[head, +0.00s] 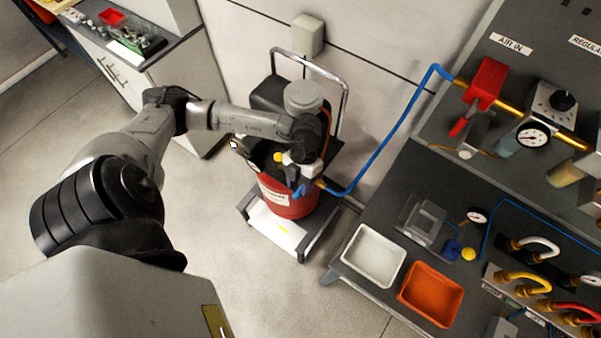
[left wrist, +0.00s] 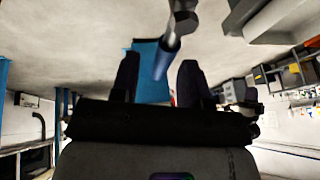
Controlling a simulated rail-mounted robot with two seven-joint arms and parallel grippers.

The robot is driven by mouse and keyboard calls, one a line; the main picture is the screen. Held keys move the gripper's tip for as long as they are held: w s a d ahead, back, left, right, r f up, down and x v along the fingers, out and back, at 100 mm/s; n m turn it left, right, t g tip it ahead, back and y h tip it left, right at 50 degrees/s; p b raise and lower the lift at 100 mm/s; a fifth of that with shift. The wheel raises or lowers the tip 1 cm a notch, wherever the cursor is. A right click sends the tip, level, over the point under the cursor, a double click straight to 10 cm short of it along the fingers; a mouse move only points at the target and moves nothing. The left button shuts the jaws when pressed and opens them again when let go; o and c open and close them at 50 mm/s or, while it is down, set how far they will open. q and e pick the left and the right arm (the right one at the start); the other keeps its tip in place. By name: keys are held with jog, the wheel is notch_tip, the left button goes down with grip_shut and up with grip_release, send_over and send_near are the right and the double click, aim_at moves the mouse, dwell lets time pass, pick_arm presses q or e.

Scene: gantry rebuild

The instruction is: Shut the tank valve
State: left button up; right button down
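A red tank (head: 290,203) stands upright on a grey cart with a chrome handle. My left arm reaches over from the left, and my left gripper (head: 301,172) is at the tank's top, beside the blue hose's end. The tank valve is mostly hidden by the gripper; a small blue part (head: 299,190) shows just below it. In the left wrist view the two dark fingers (left wrist: 158,66) stand apart. A blue shape (left wrist: 150,88) and a blue-ended grey rod (left wrist: 167,58) show between them, with a gap at the right finger. I cannot tell whether the left finger touches.
A blue hose (head: 399,132) runs from the tank to the panel with a red-handled valve (head: 485,83). A bench at the right holds a white tray (head: 372,256), an orange tray (head: 431,294) and fittings. The cart's chrome handle (head: 343,100) rises behind the gripper. Floor is clear in front.

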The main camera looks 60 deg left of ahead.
pick_arm(q)
jog(key=shift+w+a+r, duration=0.1)
jog(key=shift+r, duration=0.1)
jog(key=b+v, duration=0.1)
jog(key=v, duration=1.2)
jog(key=shift+r, duration=0.2)
dwell(0.4)
